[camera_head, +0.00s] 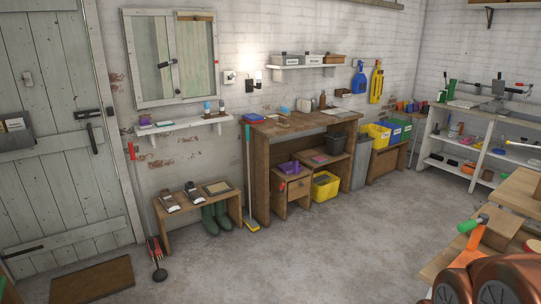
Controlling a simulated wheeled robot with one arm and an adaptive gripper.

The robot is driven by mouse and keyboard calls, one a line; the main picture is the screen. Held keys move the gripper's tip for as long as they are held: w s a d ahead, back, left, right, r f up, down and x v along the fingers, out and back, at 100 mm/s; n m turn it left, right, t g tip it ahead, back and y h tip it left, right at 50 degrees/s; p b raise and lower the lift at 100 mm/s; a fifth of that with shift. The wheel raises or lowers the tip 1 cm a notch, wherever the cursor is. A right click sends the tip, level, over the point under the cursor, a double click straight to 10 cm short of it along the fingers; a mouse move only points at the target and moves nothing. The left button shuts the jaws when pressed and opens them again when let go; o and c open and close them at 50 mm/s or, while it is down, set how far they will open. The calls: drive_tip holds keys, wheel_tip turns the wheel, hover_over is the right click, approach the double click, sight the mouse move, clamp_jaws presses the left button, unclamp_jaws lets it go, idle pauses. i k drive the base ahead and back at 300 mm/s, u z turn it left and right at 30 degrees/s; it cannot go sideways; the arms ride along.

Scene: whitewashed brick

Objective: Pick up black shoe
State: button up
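A low wooden bench (162,216) stands against the back wall, right of the door. On it lie two small dark-and-light items, one at the left (169,201) and one in the middle (194,193). They look like shoes, but they are too small to tell for sure, and I cannot single out a black shoe. A flat item (218,187) lies at the bench's right end. Green boots (209,219) stand on the floor under the bench. My gripper is not in view.
A broom (248,180) leans between the bench and the wooden workbench (261,170). A brown doormat (91,281) lies by the door. The middle floor (310,245) is clear.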

sight(192, 192)
drive_tip(key=u, duration=0.2)
drive_tip(key=i, duration=2.05)
drive_tip(key=u, duration=0.7)
drive_tip(key=i, duration=1.75)
drive_tip(key=u, duration=0.85)
drive_tip(key=i, duration=1.2)
drive_tip(key=u, duration=0.3)
